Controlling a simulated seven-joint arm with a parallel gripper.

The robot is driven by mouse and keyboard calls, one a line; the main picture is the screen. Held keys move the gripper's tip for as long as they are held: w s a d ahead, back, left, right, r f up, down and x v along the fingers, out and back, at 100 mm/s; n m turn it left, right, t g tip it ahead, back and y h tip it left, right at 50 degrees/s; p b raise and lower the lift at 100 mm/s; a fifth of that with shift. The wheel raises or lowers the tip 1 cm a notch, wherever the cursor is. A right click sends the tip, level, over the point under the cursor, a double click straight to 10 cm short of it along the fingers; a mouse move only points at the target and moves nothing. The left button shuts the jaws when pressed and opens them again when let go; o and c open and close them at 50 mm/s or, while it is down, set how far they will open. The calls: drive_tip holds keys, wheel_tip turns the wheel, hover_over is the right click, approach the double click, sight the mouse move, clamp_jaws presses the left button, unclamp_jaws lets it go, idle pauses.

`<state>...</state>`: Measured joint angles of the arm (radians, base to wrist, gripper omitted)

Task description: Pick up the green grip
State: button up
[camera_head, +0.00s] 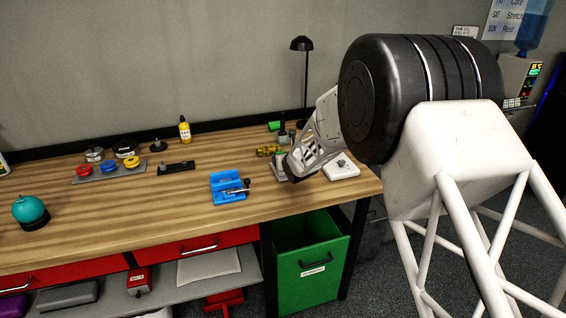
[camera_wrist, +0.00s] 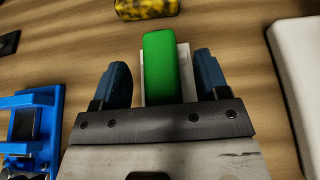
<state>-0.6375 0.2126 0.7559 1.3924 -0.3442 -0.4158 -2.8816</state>
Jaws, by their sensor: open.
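The green grip (camera_wrist: 161,66) shows in the wrist view as a rounded, upright-looking green block in front of a pale flat piece (camera_wrist: 184,75). My gripper (camera_wrist: 160,74) is open, with one blue-padded finger on each side of the grip. A gap shows between each finger and the grip, so neither seems to touch it. The grip's lower end is hidden by my gripper's body. In the head view my gripper reaches down to the right part of the workbench, between the blue vise and the white scale, and I cannot make out the grip there for certain.
A blue vise (camera_head: 229,187) stands to the left and a white scale (camera_head: 341,168) to the right. A yellow-and-black roller (camera_wrist: 148,8) lies just beyond the grip. A black lamp (camera_head: 303,45) stands at the back. A green bin (camera_head: 312,285) is below the bench edge.

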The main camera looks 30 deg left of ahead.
drive_tip(key=shift+a, duration=0.1)
drive_tip(key=shift+c, duration=0.5)
drive_tip(key=c, duration=1)
drive_tip(key=shift+w+r, duration=0.1)
drive_tip(key=shift+r, duration=1.7)
drive_tip(key=s+d, duration=0.3)
drive_tip(key=s, duration=0.1)
drive_tip(key=s+d+r, duration=0.1)
drive_tip(key=s+d, duration=0.2)
drive_tip(key=s, duration=0.1)
drive_tip(key=s+d, duration=0.3)
drive_tip(key=s, duration=0.1)
drive_tip(key=shift+s+d+r, duration=0.15)
drive_tip(key=shift+s+d, duration=0.2)
drive_tip(key=shift+s, duration=0.05)
